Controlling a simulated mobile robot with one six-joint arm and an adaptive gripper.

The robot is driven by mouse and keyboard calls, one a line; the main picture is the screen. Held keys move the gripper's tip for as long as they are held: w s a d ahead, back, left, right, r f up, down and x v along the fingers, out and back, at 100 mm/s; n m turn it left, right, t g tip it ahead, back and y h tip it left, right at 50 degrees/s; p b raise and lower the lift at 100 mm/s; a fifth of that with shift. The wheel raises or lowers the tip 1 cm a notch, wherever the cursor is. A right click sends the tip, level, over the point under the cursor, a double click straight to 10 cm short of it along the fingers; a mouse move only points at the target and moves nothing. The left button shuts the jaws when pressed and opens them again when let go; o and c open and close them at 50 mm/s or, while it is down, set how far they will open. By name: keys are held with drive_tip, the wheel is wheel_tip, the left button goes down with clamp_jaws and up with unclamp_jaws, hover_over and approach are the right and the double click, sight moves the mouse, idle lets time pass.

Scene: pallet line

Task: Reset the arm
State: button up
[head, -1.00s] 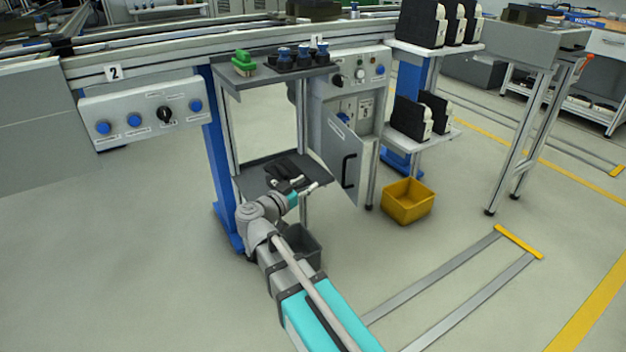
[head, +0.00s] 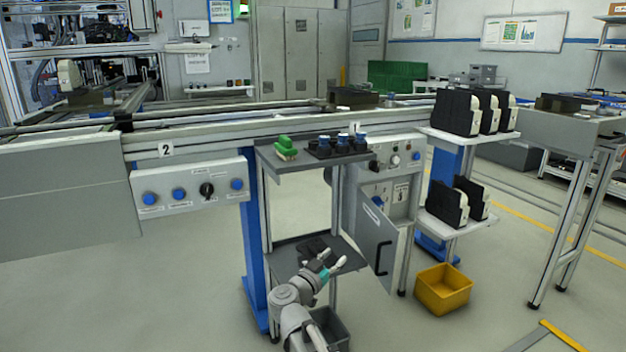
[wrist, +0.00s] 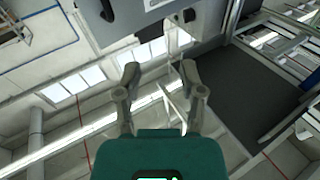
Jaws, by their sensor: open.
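My gripper (head: 334,262) is at the lower middle of the head view, in front of the lower grey shelf (head: 282,252) of the stand. Its fingers are apart and hold nothing. In the wrist view the two fingers of my gripper (wrist: 161,78) are spread with free space between them. My arm is bent, and its grey links run down to the bottom edge of the head view. A dark object (head: 313,246) lies on the lower shelf behind the gripper; I cannot tell what it is.
A grey bin (head: 330,330) stands below my arm. The open cabinet door (head: 373,240) is close on the right. A yellow bin (head: 443,289) is on the floor. The upper shelf (head: 268,157) holds a green object (head: 286,149) and several blue-topped dark parts. Floor at left is clear.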

drive_tip(key=w+a+r+n+t+y+p, duration=0.35)
drive_tip(key=a+n+y, duration=0.25)
drive_tip(key=n+y, duration=0.7)
drive_tip(key=s+d+f+g+y+p, duration=0.3)
drive_tip(key=s+d+f+g+p, duration=0.15)
drive_tip(key=s+f+g, duration=0.5)
drive_tip(key=s+d+f+m+g+h+p, duration=0.3)
drive_tip(key=s+d+m+g+h, duration=0.15)
drive_tip(key=s+d+g, duration=0.65)
wheel_tip(320, 180, up, 37)
drive_tip(key=d+t+p, duration=0.1)
drive_tip(key=p, duration=3.5)
drive_tip(key=shift+s+d+f+t+p, duration=0.15)
drive_tip(key=shift+s+d+t+p, duration=0.1)
drive_tip(key=shift+t+p, duration=0.15)
